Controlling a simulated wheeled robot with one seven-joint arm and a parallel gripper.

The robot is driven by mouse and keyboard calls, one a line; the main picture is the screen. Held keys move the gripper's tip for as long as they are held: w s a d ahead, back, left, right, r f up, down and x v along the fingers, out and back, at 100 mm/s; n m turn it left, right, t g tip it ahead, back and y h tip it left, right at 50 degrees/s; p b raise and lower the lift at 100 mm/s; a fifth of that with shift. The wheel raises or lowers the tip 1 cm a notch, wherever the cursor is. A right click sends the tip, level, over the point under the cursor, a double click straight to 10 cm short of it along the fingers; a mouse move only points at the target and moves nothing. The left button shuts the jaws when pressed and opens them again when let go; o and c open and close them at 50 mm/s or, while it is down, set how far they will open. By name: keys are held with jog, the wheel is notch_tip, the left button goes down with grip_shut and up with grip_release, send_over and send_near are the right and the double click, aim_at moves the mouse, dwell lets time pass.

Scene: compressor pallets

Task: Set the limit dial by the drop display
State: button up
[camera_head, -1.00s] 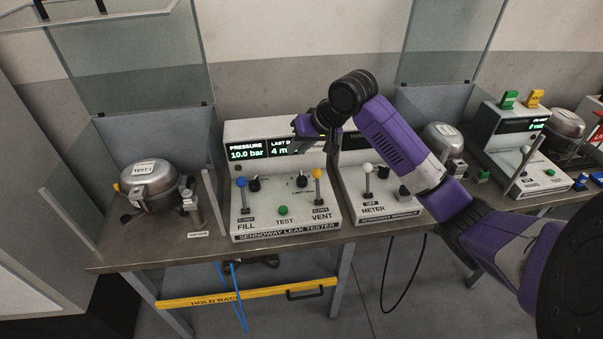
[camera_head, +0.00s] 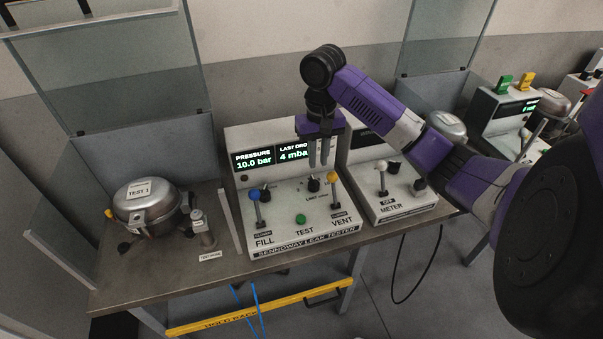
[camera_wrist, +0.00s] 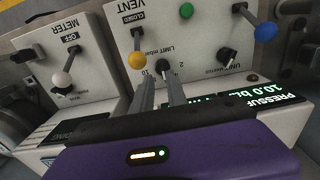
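The limit dial (camera_head: 313,185) is a small black knob on the sloped panel of the leak tester (camera_head: 262,222). It also shows in the wrist view (camera_wrist: 163,65), beside the words LIMIT mbar. The drop display (camera_head: 291,153) reads "4 mba", with its right end hidden behind my gripper. My gripper (camera_head: 318,167) points down just above the dial, its two fingers apart with nothing between them. In the wrist view the fingertips (camera_wrist: 158,77) lie close to the dial; I cannot tell whether they touch it.
The yellow-knobbed VENT lever (camera_head: 334,178) stands close right of the dial. The blue-knobbed FILL lever (camera_head: 254,197) and green TEST button (camera_head: 300,219) are further left. The pressure display (camera_head: 253,159) reads 10.0 bar. A meter box (camera_head: 395,200) stands right; a compressor (camera_head: 146,205) sits left.

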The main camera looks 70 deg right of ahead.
aim_at(316, 183)
jog(key=shift+w+f, duration=0.15)
jog(key=shift+f, duration=0.3)
jog(key=shift+f+p, duration=0.35)
jog(key=shift+f, duration=3.1)
grip_shut()
